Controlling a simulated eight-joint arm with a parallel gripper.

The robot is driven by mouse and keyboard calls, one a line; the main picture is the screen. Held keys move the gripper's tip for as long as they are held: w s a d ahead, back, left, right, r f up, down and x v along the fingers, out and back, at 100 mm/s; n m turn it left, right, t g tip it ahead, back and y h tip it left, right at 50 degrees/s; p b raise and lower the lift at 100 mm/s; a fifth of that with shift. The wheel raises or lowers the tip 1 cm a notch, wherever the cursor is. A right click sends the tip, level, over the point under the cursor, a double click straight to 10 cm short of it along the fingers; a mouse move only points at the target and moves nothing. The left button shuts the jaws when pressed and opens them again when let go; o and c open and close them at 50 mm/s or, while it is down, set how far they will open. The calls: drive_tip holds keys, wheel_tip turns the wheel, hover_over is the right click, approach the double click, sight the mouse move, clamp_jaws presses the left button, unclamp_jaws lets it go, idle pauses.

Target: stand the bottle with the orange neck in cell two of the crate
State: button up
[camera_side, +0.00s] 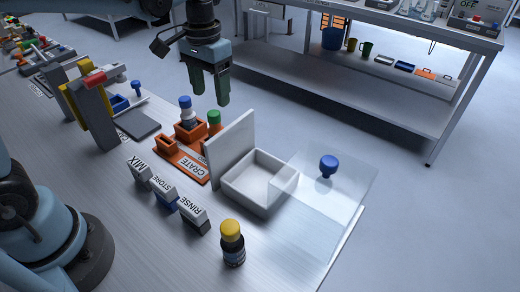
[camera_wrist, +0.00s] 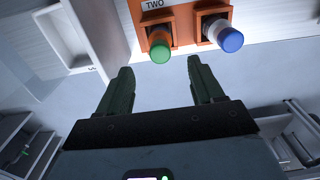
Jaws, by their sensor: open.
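A bottle with a yellow cap (camera_side: 231,228) stands upright on the table's near part, an orange-yellow band under its cap and a dark labelled body. The orange crate (camera_side: 188,172) stands farther back; its label TWO shows in the wrist view (camera_wrist: 155,4). A green-capped bottle (camera_side: 214,116) stands in the cell beside that label; it also shows in the wrist view (camera_wrist: 160,53). A blue-capped bottle (camera_side: 185,101) stands in another cell. My gripper (camera_side: 208,103) is open and empty above and behind the crate; its two fingers show in the wrist view (camera_wrist: 160,70).
Blocks marked MIX (camera_side: 139,168), STORE (camera_side: 163,190) and RINSE (camera_side: 194,212) lie between the crate and the yellow-capped bottle. A white open tray (camera_side: 258,180) with a raised panel (camera_side: 231,142) stands right of the crate. A clear sheet (camera_side: 318,215) with a blue knob (camera_side: 328,165) is beside it.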

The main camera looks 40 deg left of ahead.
drive_tip(key=shift+r, duration=0.65)
drive_tip(key=shift+s+r, duration=0.25)
drive_tip(key=shift+s, duration=0.2)
drive_tip(key=s+a+f+t, duration=0.1)
drive_tip(key=s+f+t, duration=0.2)
drive_tip(key=s+t, duration=0.4)
drive_tip(key=shift+s+a, duration=0.25)
drive_tip(key=shift+s, duration=0.6)
